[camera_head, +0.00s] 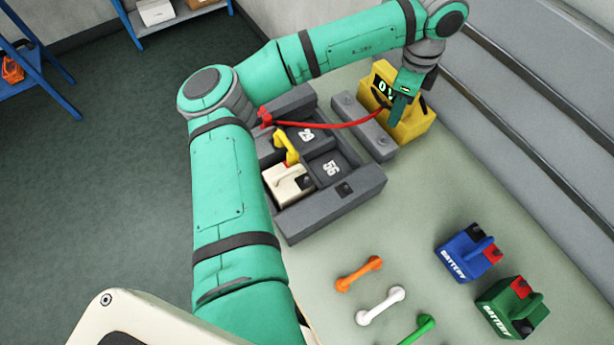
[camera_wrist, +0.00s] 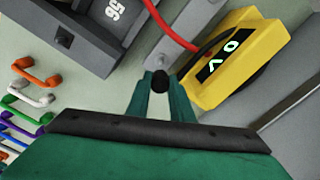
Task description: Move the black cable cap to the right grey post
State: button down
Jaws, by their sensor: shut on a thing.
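My gripper (camera_wrist: 160,90) is shut on the black cable cap (camera_wrist: 160,82), whose round dark end shows between the fingertips in the wrist view. In the head view my gripper (camera_head: 398,112) is in front of the yellow meter (camera_head: 413,128), and the cap cannot be made out there. A grey block (camera_head: 362,126) beside the meter bears a round grey post near each end. In the wrist view the near part of this block (camera_wrist: 190,28) lies just beyond the cap. I cannot tell whether cap and post touch.
A red cable (camera_head: 340,125) runs from the meter to a red cap (camera_head: 265,117) at the dark tray (camera_head: 335,207). The tray holds a cream battery (camera_head: 288,185) and dark blocks. Blue (camera_head: 468,252) and green (camera_head: 512,307) batteries and several coloured links stand on the bench.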

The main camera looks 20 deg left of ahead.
send_over(382, 138)
jog(key=shift+w+d+f, duration=0.1)
jog(key=shift+d+f, duration=0.1)
jog(key=shift+f, duration=1.4)
jog(key=shift+d+f, duration=0.2)
jog(key=shift+f, duration=1.35)
jog(key=shift+a+f, duration=0.15)
jog(key=shift+f, duration=0.2)
jog(key=shift+d, duration=0.25)
jog(key=shift+a, duration=0.45)
jog(key=shift+f, duration=0.2)
jog(key=shift+f, duration=0.8)
jog(key=shift+a+f, duration=0.1)
